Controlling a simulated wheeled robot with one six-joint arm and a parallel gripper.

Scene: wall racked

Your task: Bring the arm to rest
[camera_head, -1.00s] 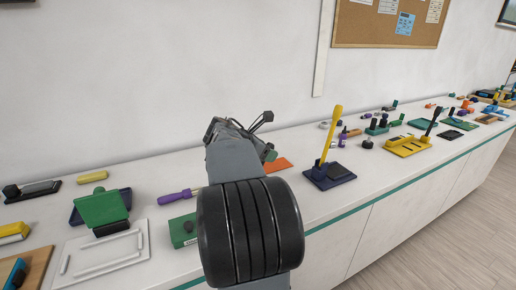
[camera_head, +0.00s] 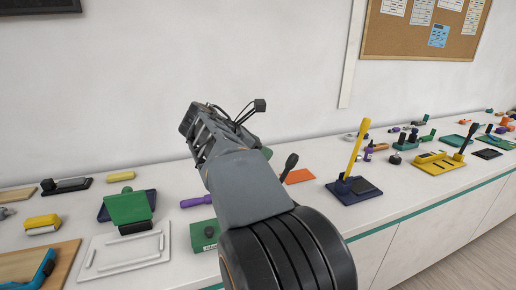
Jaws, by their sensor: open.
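My arm rises from the lower middle of the head camera view, with a dark ribbed joint and a grey link above it. My gripper (camera_head: 193,122) is at the arm's far end, raised above the counter and in front of the white wall. Its fingertips are largely hidden behind its own housing, and I see nothing held in it. Thin black cables and a small dark box stick out beside it.
A long white counter (camera_head: 400,195) runs along the wall. Near my arm are a green block (camera_head: 204,235), a purple-handled tool (camera_head: 196,201), a green-topped device (camera_head: 127,207), a white framed tray (camera_head: 125,250) and a yellow lever on a blue base (camera_head: 355,190).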

